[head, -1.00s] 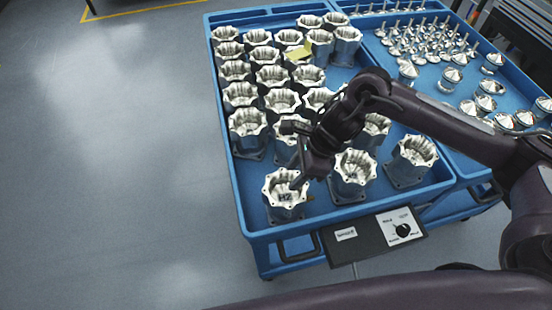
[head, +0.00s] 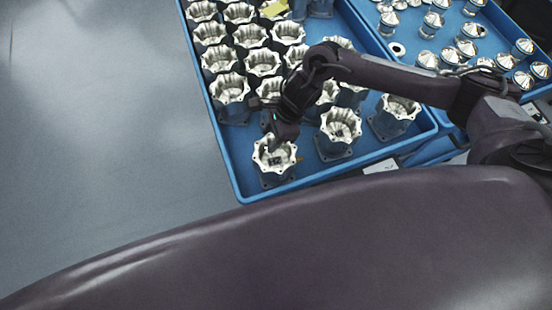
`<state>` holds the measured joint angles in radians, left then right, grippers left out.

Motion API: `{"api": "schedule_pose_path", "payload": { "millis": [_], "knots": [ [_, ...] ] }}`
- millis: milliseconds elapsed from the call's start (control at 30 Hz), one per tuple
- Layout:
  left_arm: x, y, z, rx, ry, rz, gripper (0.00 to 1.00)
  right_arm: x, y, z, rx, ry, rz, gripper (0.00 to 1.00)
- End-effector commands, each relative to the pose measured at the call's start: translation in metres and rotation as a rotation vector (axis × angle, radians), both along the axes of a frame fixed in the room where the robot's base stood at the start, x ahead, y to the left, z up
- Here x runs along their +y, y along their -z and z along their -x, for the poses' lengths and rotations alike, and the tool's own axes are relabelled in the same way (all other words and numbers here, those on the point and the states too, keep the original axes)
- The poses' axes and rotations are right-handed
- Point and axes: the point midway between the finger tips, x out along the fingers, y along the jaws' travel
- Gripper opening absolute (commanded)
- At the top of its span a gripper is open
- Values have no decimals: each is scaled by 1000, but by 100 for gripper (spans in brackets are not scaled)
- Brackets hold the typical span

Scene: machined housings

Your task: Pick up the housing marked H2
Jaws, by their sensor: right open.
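The housing marked H2 (head: 276,176) is a silver, scalloped-rim cup on a square flange. It stands upright in the near left corner of the blue tray, its dark mark small inside the cup. My right gripper (head: 274,143) is open at the far rim of this housing, pointing down. Its fingertips overlap the rim in the picture, and I cannot tell whether they touch it. Nothing shows held in it. My left gripper is not in view.
Another housing (head: 340,124) stands close to the right, and one more (head: 398,107) beyond it. Rows of housings fill the blue tray (head: 237,178) behind. A second tray with silver conical parts (head: 466,47) is at upper right. Floor at left is clear.

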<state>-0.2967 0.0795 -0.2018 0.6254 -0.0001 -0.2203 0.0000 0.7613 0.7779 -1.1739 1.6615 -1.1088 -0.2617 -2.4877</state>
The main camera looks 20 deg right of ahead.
Motion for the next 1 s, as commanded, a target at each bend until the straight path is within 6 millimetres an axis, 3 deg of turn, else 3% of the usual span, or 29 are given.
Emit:
{"api": "schedule_pose_path", "payload": {
  "millis": [167, 500, 1000],
  "knots": [
    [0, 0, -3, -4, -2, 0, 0, 0, 1, 0, 0, 0, 0, 42],
    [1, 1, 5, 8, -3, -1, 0, 0, 0, 0, 0, 0, 0, 0],
    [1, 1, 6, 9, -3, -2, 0, 0, 0, 0, 0, 1, -1, 0]
  ]
}}
